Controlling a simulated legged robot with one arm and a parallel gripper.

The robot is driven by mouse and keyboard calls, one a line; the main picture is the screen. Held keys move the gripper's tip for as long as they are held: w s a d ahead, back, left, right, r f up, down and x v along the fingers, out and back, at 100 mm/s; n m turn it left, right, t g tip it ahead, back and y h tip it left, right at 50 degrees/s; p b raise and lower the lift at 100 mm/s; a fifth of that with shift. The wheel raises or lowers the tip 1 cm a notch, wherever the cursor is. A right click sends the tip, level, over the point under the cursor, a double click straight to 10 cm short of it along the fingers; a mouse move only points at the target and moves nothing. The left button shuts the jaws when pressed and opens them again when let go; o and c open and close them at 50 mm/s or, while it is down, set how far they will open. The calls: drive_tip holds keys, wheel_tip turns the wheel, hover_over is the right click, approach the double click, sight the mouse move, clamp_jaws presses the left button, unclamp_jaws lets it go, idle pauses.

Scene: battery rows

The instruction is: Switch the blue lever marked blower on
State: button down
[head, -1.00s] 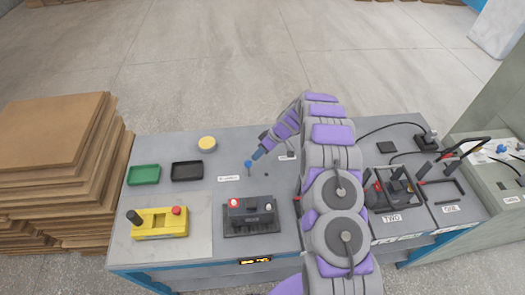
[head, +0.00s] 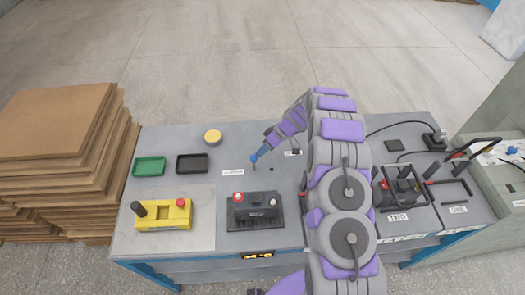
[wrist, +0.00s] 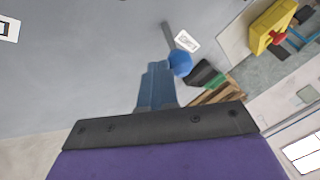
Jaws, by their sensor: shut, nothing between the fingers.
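The blue lever has a round blue knob (head: 253,158) on a thin grey stem, standing on the grey bench top beside a small white label (head: 232,172) too small to read. My gripper (head: 262,151) is shut and empty, its blue fingers close to the knob on its right, upper side. In the wrist view the knob (wrist: 180,63) sits right beside the tips of my gripper (wrist: 157,70). I cannot tell whether they touch. The stem shows beyond the knob.
A black box with a red button (head: 255,208) and a yellow control box (head: 163,214) stand in front. A green tray (head: 149,166), a black tray (head: 192,163) and a yellow disc (head: 212,136) lie left. Stacked boards (head: 60,120) stand beyond the left edge.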

drive_tip(key=shift+s, duration=0.15)
drive_tip(key=s+b, duration=0.1)
drive_tip(key=b, duration=0.1)
drive_tip(key=s+b, duration=0.2)
drive_tip(key=shift+r+b, duration=0.35)
drive_tip(key=shift+b, duration=0.05)
drive_tip(key=shift+w+f, duration=0.3)
drive_tip(key=shift+w, duration=0.4)
